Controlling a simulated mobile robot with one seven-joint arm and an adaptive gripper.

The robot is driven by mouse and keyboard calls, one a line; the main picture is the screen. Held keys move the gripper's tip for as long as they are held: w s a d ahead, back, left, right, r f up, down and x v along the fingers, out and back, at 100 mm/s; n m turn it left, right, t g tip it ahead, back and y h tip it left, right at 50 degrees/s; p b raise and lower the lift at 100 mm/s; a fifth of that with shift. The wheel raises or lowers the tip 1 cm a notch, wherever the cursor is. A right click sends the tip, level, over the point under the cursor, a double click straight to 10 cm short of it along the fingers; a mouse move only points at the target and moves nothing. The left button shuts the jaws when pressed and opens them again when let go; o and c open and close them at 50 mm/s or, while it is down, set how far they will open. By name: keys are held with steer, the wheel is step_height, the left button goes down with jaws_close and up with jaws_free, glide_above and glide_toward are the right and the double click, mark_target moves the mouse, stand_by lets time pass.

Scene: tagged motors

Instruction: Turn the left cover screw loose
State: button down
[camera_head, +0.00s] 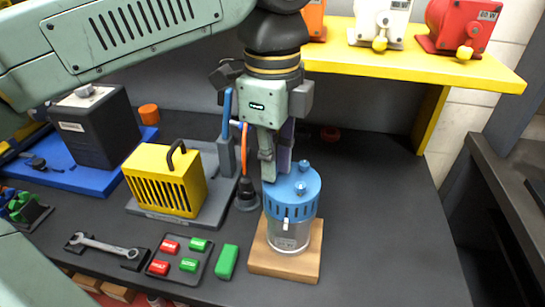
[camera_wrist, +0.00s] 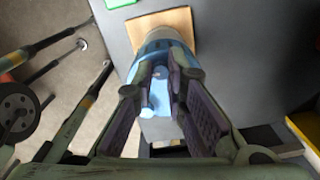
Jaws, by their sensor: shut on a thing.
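A motor with a blue slotted cover (camera_head: 290,200) and a clear lower housing (camera_head: 288,236) stands upright on a wooden block (camera_head: 258,262). Two blue cover screws show on its top in the head view, one at the back (camera_head: 304,166) and one at the front right (camera_head: 301,187). The left cover screw is hidden there behind my fingers. My gripper (camera_head: 275,172) points down at the left of the cover top and is shut on this screw. In the wrist view the blue cover (camera_wrist: 160,45) and a blue screw (camera_wrist: 160,73) show between my fingers.
A yellow slotted unit (camera_head: 165,180) and a black lamp-like tool (camera_head: 246,195) stand left of the motor. A tray of red and green blocks (camera_head: 180,258), a green block (camera_head: 227,262) and a wrench (camera_head: 105,246) lie in front. A yellow shelf (camera_head: 420,62) holds several motors behind. The right of the bench is clear.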

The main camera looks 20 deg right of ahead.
steer(key=shift+s+f, duration=0.1)
steer(key=shift+f, duration=0.1)
steer(key=c, duration=1.6)
jaws_free()
steer(key=shift+r, duration=0.1)
step_height(320, 180, up, 8)
steer(key=shift+f, duration=0.2)
